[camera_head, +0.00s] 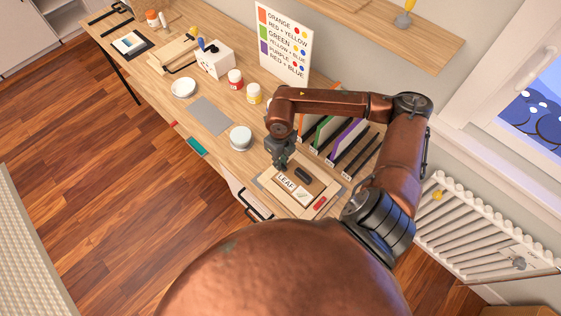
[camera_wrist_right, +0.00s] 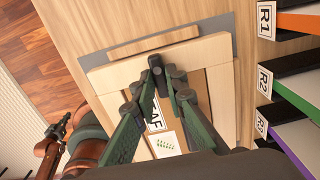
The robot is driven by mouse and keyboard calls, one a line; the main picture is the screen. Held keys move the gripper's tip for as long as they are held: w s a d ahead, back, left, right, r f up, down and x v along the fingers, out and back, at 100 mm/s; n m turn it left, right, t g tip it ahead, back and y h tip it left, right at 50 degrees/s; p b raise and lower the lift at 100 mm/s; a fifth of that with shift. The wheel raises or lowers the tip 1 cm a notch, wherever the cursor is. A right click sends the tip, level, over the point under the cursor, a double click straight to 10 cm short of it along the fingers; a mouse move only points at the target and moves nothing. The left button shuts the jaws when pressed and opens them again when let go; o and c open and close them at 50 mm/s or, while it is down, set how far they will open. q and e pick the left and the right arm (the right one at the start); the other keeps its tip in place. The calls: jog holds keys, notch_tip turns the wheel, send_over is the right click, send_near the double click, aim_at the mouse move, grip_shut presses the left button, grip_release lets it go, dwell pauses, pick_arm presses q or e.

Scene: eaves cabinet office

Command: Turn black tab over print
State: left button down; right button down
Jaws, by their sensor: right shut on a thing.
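A wooden frame (camera_wrist_right: 112,76) lies flat on a grey mat on the desk, with a white print marked LEAF (camera_head: 286,182) in it. My right gripper (camera_head: 281,164) is over the frame's upper-left part. In the right wrist view its green fingers close together on a small black tab (camera_wrist_right: 155,62) at the frame's far bar. The fingers hide part of the print and its leaf picture (camera_wrist_right: 166,144). A dark oblong piece (camera_head: 303,176) lies along the frame's far side. A copper arm with dark gripper-like parts (camera_wrist_right: 58,132), probably my left, shows at the right wrist view's lower left.
Coloured upright dividers (camera_head: 345,136) labelled R1, R2, R3 stand close beside the frame. A white round tub (camera_head: 241,137), a grey sheet (camera_head: 210,116) and paint jars (camera_head: 235,79) are farther along the desk. A red piece (camera_head: 320,203) lies at the frame's near right corner.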

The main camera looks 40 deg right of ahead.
jog(key=c, duration=1.9)
grip_release()
jog(key=shift+c, duration=0.2)
notch_tip(320, 180, up, 12)
